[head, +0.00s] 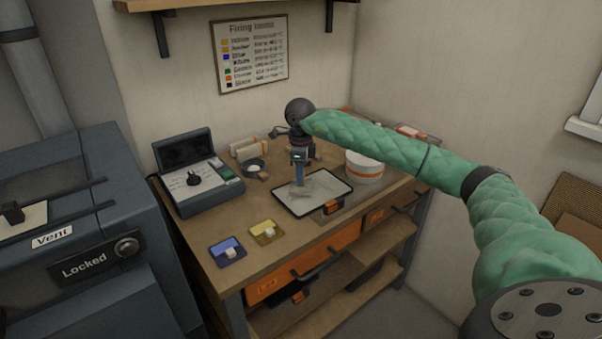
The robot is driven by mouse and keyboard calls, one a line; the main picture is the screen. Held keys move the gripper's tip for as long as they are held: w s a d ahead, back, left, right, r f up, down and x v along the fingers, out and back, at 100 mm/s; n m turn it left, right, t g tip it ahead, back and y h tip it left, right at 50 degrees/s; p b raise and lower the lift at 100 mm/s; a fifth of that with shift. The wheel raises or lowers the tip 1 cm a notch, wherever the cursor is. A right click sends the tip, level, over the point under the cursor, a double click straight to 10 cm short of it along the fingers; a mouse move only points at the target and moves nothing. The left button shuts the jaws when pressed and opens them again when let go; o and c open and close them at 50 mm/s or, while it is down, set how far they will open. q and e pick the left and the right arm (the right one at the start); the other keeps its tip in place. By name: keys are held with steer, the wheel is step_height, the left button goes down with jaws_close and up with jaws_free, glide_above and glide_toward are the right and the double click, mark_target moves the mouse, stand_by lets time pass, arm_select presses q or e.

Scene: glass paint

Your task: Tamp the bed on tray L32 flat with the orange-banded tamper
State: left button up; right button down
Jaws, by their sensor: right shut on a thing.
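A flat, dark-rimmed tray (342,187) lies on the bench with a pale, uneven bed (318,184) on it. An orange tag sits at its front edge, and its lettering is too small to read. My right gripper (299,162) points down over the left-back part of the tray. It is shut on a slim blue tool (300,174), whose lower end is at or just above the bed; I cannot tell whether they touch. No orange band shows on this tool. My left gripper is out of view.
A white tub with an orange band (363,168) stands right of the tray. A grey control box (199,188) is at left. Blue (228,251) and yellow (267,232) sample pads lie in front. A small dark dish (253,167) sits behind. A locked kiln-like cabinet (85,265) stands far left.

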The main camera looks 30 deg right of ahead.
steer(key=shift+f+b, duration=0.75)
steer(key=shift+f, duration=0.35)
steer(key=shift+f+b, duration=0.2)
steer(key=shift+b, duration=0.65)
stand_by(2.6)
steer(key=shift+r, duration=0.15)
steer(key=shift+r+p, duration=0.35)
steer(key=shift+r, duration=0.6)
steer(key=shift+d, duration=0.1)
steer(key=shift+d, duration=0.55)
steer(key=shift+w+d+b, duration=0.15)
steer(key=shift+d+b, duration=0.25)
steer(key=shift+d, duration=0.85)
steer(key=shift+w+d+b, duration=0.1)
steer(key=shift+d+b, duration=0.3)
steer(key=shift+d, duration=0.8)
